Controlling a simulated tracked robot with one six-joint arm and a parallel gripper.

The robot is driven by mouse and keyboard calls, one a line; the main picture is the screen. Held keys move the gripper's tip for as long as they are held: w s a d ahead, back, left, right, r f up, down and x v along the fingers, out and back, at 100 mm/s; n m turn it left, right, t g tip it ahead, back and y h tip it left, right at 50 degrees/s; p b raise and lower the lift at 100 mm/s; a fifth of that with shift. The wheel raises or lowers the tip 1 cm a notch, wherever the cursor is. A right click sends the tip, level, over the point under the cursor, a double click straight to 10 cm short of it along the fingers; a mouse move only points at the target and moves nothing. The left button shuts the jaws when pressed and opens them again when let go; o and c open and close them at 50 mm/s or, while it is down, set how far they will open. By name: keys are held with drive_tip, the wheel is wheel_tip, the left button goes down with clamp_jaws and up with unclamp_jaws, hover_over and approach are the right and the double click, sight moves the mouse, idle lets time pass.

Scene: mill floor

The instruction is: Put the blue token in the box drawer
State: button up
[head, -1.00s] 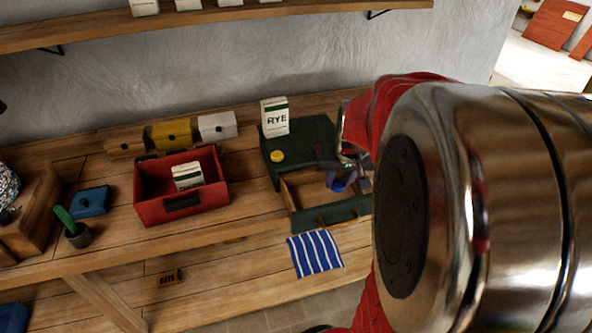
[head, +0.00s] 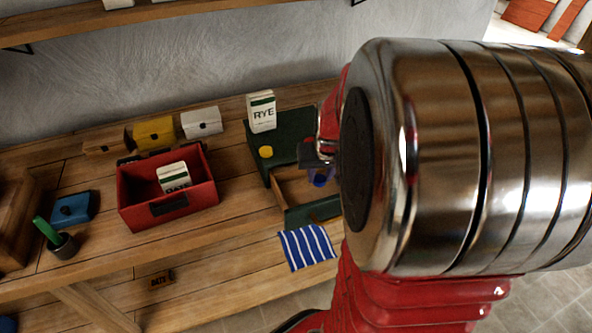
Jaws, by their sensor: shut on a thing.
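The dark green box (head: 290,137) stands on the bench, with its drawer (head: 312,212) pulled open toward me. The drawer has a pale wooden inside and a green front; my arm hides its right part. My gripper (head: 321,173) is shut on the blue token (head: 319,180), which shows as a small blue-violet patch over the open drawer. My arm partly covers the gripper. I cannot tell how high the token is above the drawer floor.
A rye packet (head: 262,111) and a yellow token (head: 266,152) sit on the box top. A red bin (head: 135,205) holding a packet (head: 173,178) stands left. Bench between bin and box is clear.

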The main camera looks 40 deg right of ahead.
drive_tip(key=shift+f, duration=1.45)
drive_tip(key=shift+f, duration=1.85)
drive_tip(key=o, duration=1.1)
drive_tip(key=shift+f, duration=0.1)
drive_tip(key=shift+v, duration=6.1)
